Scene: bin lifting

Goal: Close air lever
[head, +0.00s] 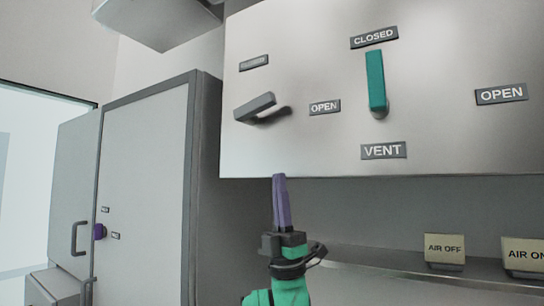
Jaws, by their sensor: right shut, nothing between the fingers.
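A white panel (325,150) carries two levers. The grey lever (256,108) at its left lies nearly level, slightly tilted, between a small label too blurred to read above it and an OPEN label (324,107) to its right. The teal lever (376,82) stands upright, its upper end just below the CLOSED label (374,38). A VENT label (383,151) is below it and another OPEN label (501,94) is far to its right. My right gripper (279,180) has purple fingers pointing up, shut and empty, just below the panel's lower edge and apart from both levers. My left gripper is out of view.
An AIR OFF sign (445,249) and an AIR ON sign (524,255) stand on a ledge at lower right. A grey cabinet (147,190) with a purple knob (99,232) stands at left. A grey box (155,22) hangs at upper left.

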